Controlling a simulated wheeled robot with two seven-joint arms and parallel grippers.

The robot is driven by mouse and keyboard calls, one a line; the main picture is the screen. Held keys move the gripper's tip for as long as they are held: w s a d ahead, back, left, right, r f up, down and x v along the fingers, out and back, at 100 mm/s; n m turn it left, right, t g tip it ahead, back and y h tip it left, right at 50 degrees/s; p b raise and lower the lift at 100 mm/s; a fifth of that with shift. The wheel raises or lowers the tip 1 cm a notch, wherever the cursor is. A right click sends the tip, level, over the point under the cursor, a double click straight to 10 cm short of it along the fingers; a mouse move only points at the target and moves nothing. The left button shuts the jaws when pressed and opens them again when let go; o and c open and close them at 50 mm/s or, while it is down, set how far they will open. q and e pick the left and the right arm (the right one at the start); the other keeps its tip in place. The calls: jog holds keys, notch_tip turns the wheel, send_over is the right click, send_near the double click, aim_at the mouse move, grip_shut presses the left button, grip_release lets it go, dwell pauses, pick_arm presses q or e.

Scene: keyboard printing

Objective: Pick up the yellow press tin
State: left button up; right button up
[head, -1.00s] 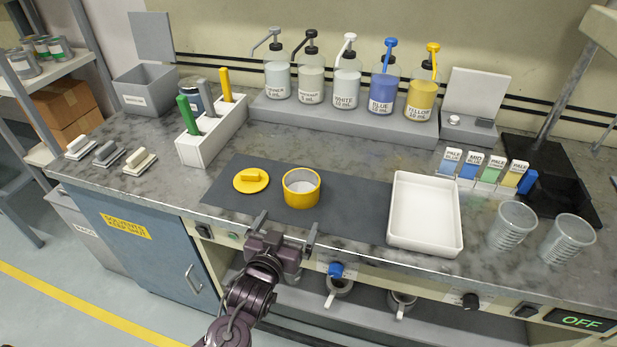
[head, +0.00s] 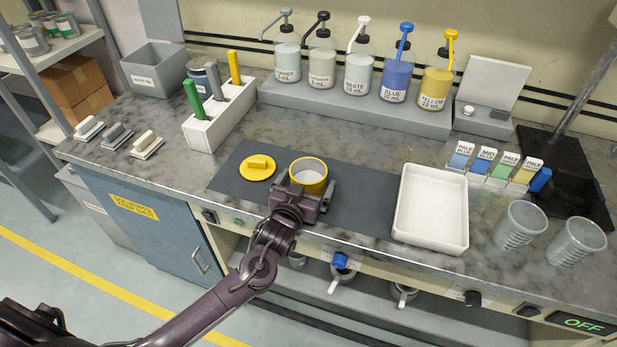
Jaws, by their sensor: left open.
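The yellow press tin (head: 309,170) stands upright and open-topped on the dark grey mat (head: 362,199), with a pale inside. Its yellow lid (head: 257,168) with a raised handle lies on the mat just left of it. My left gripper (head: 306,181) is open at the near side of the tin, with a finger on either side of it. The gripper body hides the tin's lower front, and I cannot tell whether the fingers touch it. My right gripper is not in view.
A white tray (head: 431,243) stands right of the mat, with two clear ribbed cups (head: 519,225) beyond it. A white rack (head: 221,117) with coloured handles stands at left. Pump bottles (head: 356,74) line the back shelf. The mat's right part is clear.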

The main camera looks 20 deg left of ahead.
pick_arm(q)
jog(key=shift+s, duration=0.1)
jog(key=c, duration=1)
jog(key=shift+o, duration=0.2)
jog(key=shift+r, duration=0.1)
notch_tip(320, 180, up, 20)
jog(key=b, duration=0.1)
jog(key=shift+b, duration=0.3)
